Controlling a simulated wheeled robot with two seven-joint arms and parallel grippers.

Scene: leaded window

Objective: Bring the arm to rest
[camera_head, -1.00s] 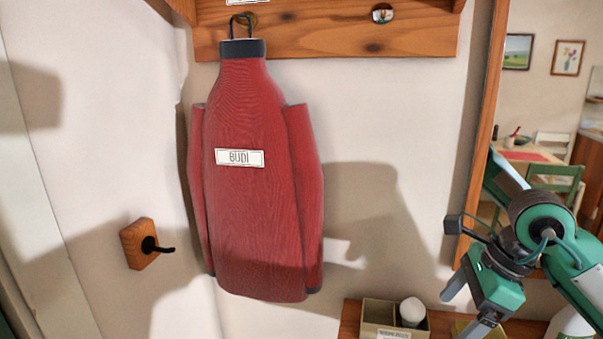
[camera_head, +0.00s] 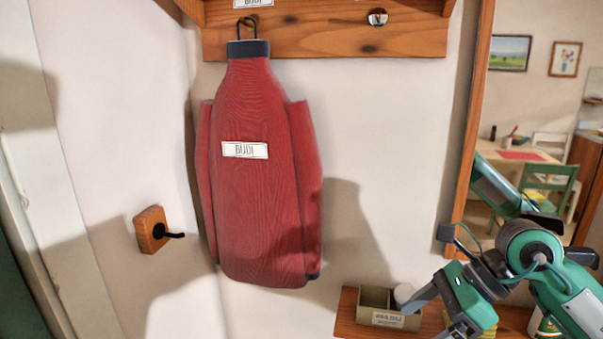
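My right gripper (camera_head: 432,314) is at the lower right, on my green and grey arm. Its two grey fingers stand apart, with nothing seen between them. The upper finger reaches left over the edge of a small labelled box (camera_head: 389,318) and partly covers a white object (camera_head: 403,293) there. I cannot tell whether they touch. My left gripper is not in view.
A red coat (camera_head: 262,200) labelled BUDI hangs from a wooden rail (camera_head: 330,35). A wooden wall hook (camera_head: 151,229) juts out at left. The box stands on a wooden shelf (camera_head: 346,320). A wood-framed mirror (camera_head: 468,130) is at right. The wall between coat and mirror is clear.

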